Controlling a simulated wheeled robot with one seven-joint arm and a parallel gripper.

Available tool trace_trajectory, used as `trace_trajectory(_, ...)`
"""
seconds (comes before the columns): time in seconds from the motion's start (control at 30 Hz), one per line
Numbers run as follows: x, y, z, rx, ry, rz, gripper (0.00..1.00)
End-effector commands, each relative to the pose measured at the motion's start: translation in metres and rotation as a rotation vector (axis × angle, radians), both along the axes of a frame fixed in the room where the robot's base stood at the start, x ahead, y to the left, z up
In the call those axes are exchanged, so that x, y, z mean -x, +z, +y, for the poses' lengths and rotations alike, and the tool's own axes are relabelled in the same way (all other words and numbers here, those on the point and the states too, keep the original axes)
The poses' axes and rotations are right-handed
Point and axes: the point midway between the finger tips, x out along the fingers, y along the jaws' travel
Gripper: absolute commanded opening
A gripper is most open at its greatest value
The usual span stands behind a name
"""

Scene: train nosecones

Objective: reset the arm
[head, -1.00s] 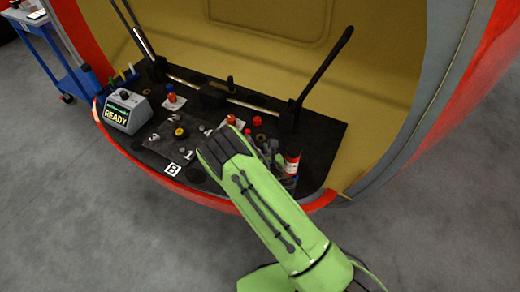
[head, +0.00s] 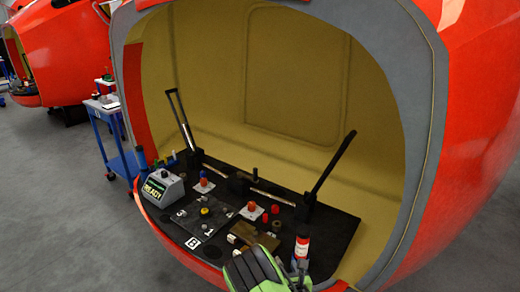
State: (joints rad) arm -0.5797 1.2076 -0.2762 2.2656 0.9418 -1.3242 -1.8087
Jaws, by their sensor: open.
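My green arm (head: 252,272) reaches up from the bottom edge of the head view. Part of my gripper (head: 301,268) shows as grey pieces at its right, by the front rim of the nosecone. It looks open with nothing in it, though the arm and the picture edge hide much of it. It is in front of a red and white canister (head: 302,246), and I cannot tell whether they touch.
The black work surface (head: 335,228) lies inside the red nosecone shell (head: 470,190). It bears a READY box (head: 161,188), a numbered mat (head: 222,213), a brown block (head: 262,236), red and blue parts and two upright black levers. A blue cart (head: 120,150) stands left.

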Motion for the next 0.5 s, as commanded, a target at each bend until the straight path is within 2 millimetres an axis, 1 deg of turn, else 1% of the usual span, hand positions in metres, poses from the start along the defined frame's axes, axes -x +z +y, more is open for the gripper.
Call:
trace_trajectory(0.03, -0.004, 0.012, -0.006, -0.035, -0.043, -0.011, 0.49)
trace_trajectory(0.27, -0.013, 0.051, -0.035, -0.230, -0.261, -0.025, 0.49)
trace_trajectory(0.37, -0.015, 0.072, -0.052, -0.350, -0.384, -0.035, 0.49)
trace_trajectory(0.5, -0.011, 0.106, -0.079, -0.568, -0.589, -0.048, 0.49)
